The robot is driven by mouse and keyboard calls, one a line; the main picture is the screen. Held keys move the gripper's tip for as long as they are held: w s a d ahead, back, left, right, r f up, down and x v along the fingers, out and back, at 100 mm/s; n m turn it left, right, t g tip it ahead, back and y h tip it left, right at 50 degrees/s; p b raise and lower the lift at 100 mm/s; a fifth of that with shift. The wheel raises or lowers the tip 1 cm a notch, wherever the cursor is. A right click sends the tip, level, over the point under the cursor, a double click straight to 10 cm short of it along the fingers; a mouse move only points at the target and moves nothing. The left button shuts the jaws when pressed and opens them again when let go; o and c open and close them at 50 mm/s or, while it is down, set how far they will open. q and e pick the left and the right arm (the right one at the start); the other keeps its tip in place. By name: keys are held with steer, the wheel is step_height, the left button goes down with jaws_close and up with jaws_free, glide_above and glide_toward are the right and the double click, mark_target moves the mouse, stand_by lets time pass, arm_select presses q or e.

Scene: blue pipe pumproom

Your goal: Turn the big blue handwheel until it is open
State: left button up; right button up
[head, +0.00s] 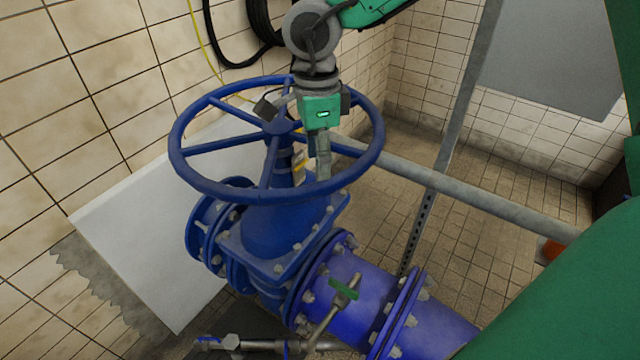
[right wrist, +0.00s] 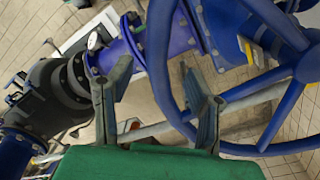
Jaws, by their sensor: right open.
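The big blue handwheel (head: 235,193) sits on top of a blue valve (head: 270,235), near the middle of the head view. Its rim and spokes also show in the right wrist view (right wrist: 165,90). My right gripper (head: 293,143) is open at the far right side of the wheel, its fingers spread over the wheel's inside. In the right wrist view, the rim passes between the two fingers (right wrist: 155,72), then behind the right finger. I cannot tell whether a finger touches the wheel. The right arm hides part of the far rim. My left gripper is not in view.
A blue flanged pipe (head: 355,290) with a small green-handled valve (head: 343,289) runs to the lower right. A grey pipe (head: 480,192) crosses behind the wheel and meets a slanted metal post (head: 440,170). A tiled wall (head: 80,110) is close on the left.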

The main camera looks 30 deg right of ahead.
mark_target(318, 185)
steer(key=f, duration=0.3)
steer(key=a+f, duration=0.1)
steer(key=f, duration=0.1)
steer(key=shift+s+f, duration=0.1)
steer(key=shift+s, duration=0.05)
steer(key=shift+d+f, duration=0.2)
steer(key=shift+f, duration=0.15)
steer(key=shift+d, duration=0.25)
steer(key=c, duration=0.8)
jaws_close()
steer(key=shift+a, duration=0.15)
